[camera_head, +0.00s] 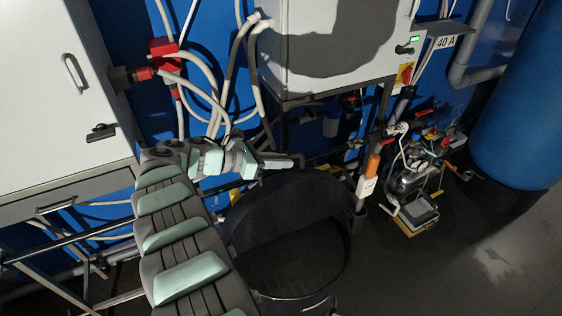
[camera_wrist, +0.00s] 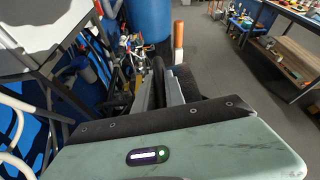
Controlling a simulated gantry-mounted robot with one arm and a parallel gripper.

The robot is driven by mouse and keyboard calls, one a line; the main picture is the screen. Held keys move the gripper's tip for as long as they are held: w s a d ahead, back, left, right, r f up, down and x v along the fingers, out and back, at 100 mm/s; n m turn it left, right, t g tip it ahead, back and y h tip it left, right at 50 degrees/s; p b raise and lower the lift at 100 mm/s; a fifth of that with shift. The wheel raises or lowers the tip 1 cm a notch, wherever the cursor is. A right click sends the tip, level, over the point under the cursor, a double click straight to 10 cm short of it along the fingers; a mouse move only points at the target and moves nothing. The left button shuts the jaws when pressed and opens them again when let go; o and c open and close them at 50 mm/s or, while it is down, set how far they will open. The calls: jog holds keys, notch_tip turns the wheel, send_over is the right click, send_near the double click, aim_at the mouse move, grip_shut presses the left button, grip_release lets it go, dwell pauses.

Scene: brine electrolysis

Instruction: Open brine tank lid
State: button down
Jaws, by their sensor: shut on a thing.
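The brine tank (camera_head: 345,262) is a dark round vessel, low in the middle of the head view. Its mouth is partly uncovered and the dark inside shows. A black lid panel (camera_head: 272,208) stands tilted up at the back left of the mouth. My gripper (camera_head: 291,162) is at the top edge of this panel, with my arm coming in from the lower left. In the wrist view my gripper (camera_wrist: 162,88) is shut on a thin dark edge (camera_wrist: 158,72), which looks like the lid's. The exact contact is hard to see in the dark.
A white cabinet (camera_head: 55,100) stands left and a grey control box (camera_head: 335,45) hangs above the tank. An orange-topped post (camera_head: 373,165) is close to its right. Pumps and fittings (camera_head: 410,180) and a blue column (camera_head: 520,110) are further right. Open floor (camera_head: 470,270) lies lower right.

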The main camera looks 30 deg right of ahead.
jog(key=c, duration=1.4)
grip_release()
jog(key=b+v, duration=0.1)
jog(key=v, duration=0.9)
jog(key=shift+a, duration=0.35)
jog(key=shift+w+r, duration=0.1)
